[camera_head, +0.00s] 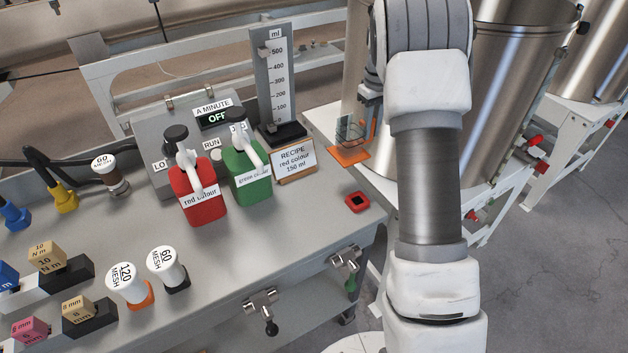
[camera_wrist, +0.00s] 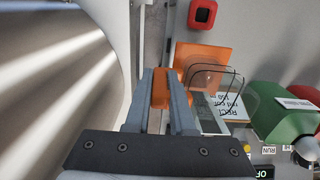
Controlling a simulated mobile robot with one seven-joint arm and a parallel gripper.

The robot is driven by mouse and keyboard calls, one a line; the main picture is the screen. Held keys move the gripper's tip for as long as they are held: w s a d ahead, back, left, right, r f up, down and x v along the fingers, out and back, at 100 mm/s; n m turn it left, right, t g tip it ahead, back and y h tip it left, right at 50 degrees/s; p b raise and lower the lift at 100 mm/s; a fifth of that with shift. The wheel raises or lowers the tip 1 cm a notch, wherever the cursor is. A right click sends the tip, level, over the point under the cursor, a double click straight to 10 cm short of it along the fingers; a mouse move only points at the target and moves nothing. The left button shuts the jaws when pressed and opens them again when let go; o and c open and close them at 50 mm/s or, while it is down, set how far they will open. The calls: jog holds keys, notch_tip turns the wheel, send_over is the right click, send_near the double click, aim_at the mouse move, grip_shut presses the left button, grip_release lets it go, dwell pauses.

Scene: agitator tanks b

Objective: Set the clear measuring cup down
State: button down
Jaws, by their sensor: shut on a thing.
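The clear measuring cup (camera_head: 349,130) is a see-through vessel at the bench's back right corner. Its outline also shows in the wrist view (camera_wrist: 216,82), right of my fingers. My gripper (camera_head: 370,110) is shut on its orange handle (camera_wrist: 160,90), between the two grey fingers (camera_wrist: 160,100). An orange square pad (camera_head: 350,156) lies under the cup in the head view; it also shows in the wrist view (camera_wrist: 199,55), partly overlapped by the cup. The cup looks upright. I cannot tell whether its base touches the pad. No liquid is discernible in it.
A recipe card (camera_head: 295,160), a green bottle (camera_head: 247,178) and a red bottle (camera_head: 196,192) stand left of the pad. A ml scale (camera_head: 275,85) rises behind. A red block (camera_head: 357,202) sits in front. A steel tank (camera_head: 510,90) stands close on the right.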

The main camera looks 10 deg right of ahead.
jog(key=s+a+f, duration=0.2)
jog(key=a+f, duration=0.1)
jog(key=s+a+f+b, duration=0.1)
jog(key=a+f, duration=0.2)
jog(key=f, duration=0.1)
jog(key=s+a+f+b, duration=0.1)
jog(key=s+a+f, duration=0.1)
jog(key=a+f, duration=0.1)
jog(key=shift+s+a+f, duration=0.15)
jog(key=shift+s+f, duration=0.15)
jog(key=c, duration=0.8)
grip_release()
jog(key=shift+o, duration=0.2)
